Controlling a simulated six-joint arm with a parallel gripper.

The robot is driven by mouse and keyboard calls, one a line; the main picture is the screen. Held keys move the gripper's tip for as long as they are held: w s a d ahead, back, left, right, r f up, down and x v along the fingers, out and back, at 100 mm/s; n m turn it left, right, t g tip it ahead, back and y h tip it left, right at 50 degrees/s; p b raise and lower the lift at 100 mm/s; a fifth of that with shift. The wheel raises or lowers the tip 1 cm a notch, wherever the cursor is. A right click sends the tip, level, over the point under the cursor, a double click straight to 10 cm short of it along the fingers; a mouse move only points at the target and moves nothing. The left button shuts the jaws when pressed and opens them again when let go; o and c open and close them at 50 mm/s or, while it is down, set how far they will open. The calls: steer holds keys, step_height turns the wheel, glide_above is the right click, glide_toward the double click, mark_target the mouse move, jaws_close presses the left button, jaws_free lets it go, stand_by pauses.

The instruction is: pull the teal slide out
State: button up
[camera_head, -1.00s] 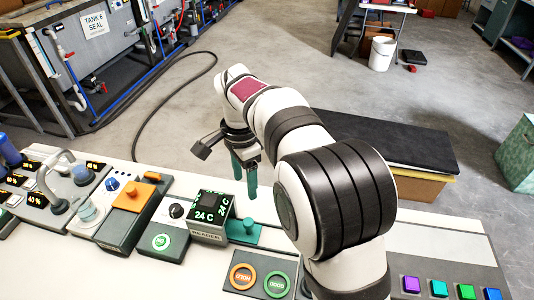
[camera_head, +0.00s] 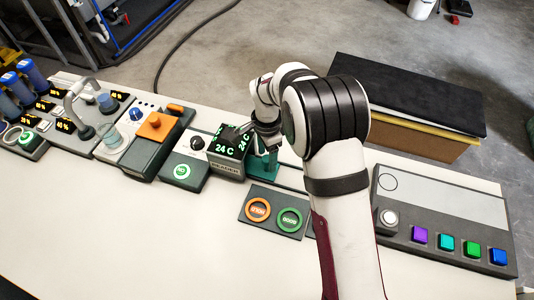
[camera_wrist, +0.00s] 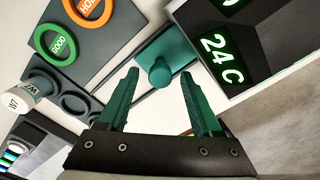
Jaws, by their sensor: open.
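The teal slide (camera_wrist: 176,48) is a flat plate with a round upright knob (camera_wrist: 160,72), beside the reader (camera_wrist: 222,55) showing 24 C. In the head view the slide (camera_head: 260,169) is at the reader's right side, partly hidden by my gripper. My gripper (camera_wrist: 158,76) is open, with its two green fingers on either side of the knob in the wrist view. The knob shows between the fingertips; I cannot tell whether the fingers are low enough to straddle it. Nothing is held.
A dark plate with orange and green rings (camera_head: 274,212) lies in front of the slide. A button panel (camera_head: 440,225) stands to the right. A grey unit with an orange block (camera_head: 157,126) stands left of the reader. The bench's front is clear.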

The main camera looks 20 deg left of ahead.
jaws_close()
stand_by(1.3)
